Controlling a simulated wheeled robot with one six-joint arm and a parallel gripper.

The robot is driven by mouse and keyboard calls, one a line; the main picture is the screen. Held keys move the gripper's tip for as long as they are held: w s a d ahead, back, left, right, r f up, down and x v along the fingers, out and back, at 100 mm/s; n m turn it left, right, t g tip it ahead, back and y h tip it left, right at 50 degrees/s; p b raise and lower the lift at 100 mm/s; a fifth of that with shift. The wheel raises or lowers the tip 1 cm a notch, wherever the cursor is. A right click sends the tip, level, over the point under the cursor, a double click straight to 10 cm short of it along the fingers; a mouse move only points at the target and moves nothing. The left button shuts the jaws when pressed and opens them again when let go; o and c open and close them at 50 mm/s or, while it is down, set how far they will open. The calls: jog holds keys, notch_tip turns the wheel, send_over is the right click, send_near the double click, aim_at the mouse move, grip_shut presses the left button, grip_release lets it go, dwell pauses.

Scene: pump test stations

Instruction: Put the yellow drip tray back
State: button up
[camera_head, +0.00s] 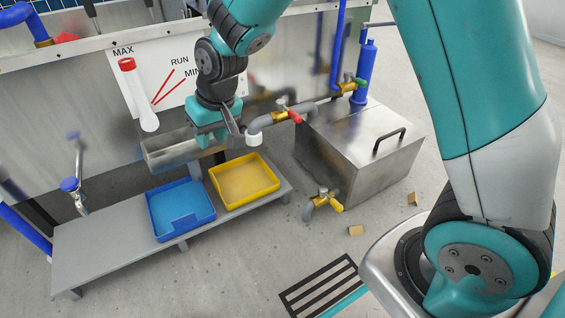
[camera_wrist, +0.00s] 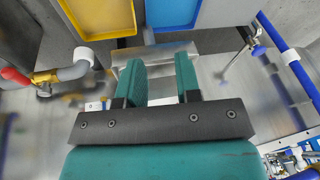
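The yellow drip tray (camera_head: 239,206) lies on a low grey bench, to the right of a blue tray (camera_head: 186,236). In the wrist view the yellow tray (camera_wrist: 101,34) shows at the top left, partly cut off, with the blue tray (camera_wrist: 165,34) beside it. My gripper (camera_head: 211,142) is above and behind the yellow tray, near the right end of a metal trough (camera_head: 170,154). In the wrist view my gripper (camera_wrist: 160,72) is open with nothing held between its fingers. I cannot tell whether a finger touches the trough.
A pipe with a white end (camera_head: 254,138) and a red-handled valve (camera_head: 294,116) juts out close to my gripper's right. A steel box (camera_head: 350,150) stands to the right. The grey bench (camera_head: 110,250) is bare at its left.

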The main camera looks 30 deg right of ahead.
jog(key=s+r+n+g, duration=0.1)
jog(key=s+r, duration=0.3)
jog(key=s, duration=0.4)
jog(key=s+d+r+n+g+y, duration=0.1)
jog(key=s+r+n, duration=0.1)
jog(key=s, duration=0.7)
jog(key=s+d+r+n, duration=0.1)
jog(key=s+r, duration=0.4)
jog(key=s, duration=0.4)
jog(key=shift+d+r+n+g+y, duration=0.15)
jog(key=shift+r+n+g+y, duration=0.15)
jog(key=shift+r+g+y, duration=0.1)
